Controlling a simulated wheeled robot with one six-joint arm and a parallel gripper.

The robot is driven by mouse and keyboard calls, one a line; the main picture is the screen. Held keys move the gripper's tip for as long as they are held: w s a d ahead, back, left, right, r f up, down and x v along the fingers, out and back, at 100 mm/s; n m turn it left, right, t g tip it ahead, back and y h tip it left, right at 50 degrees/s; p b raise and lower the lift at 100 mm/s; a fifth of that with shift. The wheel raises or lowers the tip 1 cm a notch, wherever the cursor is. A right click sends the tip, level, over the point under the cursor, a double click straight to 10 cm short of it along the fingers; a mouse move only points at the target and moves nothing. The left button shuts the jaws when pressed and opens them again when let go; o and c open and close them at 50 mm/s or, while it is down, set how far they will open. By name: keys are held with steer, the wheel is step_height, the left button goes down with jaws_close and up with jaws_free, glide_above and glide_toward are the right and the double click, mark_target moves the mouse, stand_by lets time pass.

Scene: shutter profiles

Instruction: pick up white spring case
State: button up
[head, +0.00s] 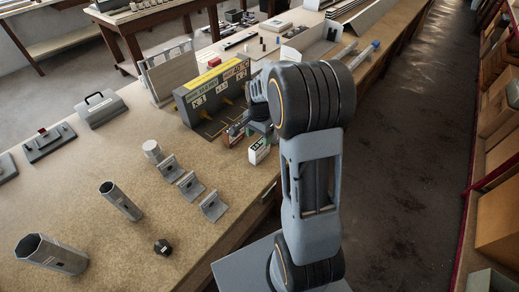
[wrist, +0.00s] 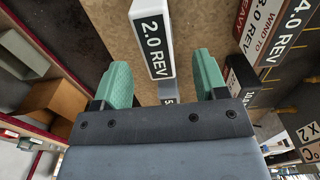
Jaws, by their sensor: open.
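The white spring case (wrist: 150,12) carries a dark "2.0 REV" label and stands out ahead of my gripper, roughly in line with the gap between the fingers. In the head view the white case (head: 259,152) stands on the bench near its right edge, partly hidden by my arm. My gripper (wrist: 161,68) is open, with green fingers on either side of the gap and nothing held. In the head view my gripper (head: 262,131) is just above and behind the white case, mostly hidden by my arm. I cannot tell whether the fingers touch the case.
A dark box with labels (head: 212,90) stands close behind. A dark case (wrist: 240,76) sits beside my right finger in the wrist view.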

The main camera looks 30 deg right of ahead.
mark_target(259, 143)
steer(key=shift+s+f+p, duration=0.2)
steer(key=shift+f+p, duration=0.45)
steer(key=shift+f, duration=2.2)
steer(key=shift+c, duration=0.3)
steer(key=c, duration=1.1)
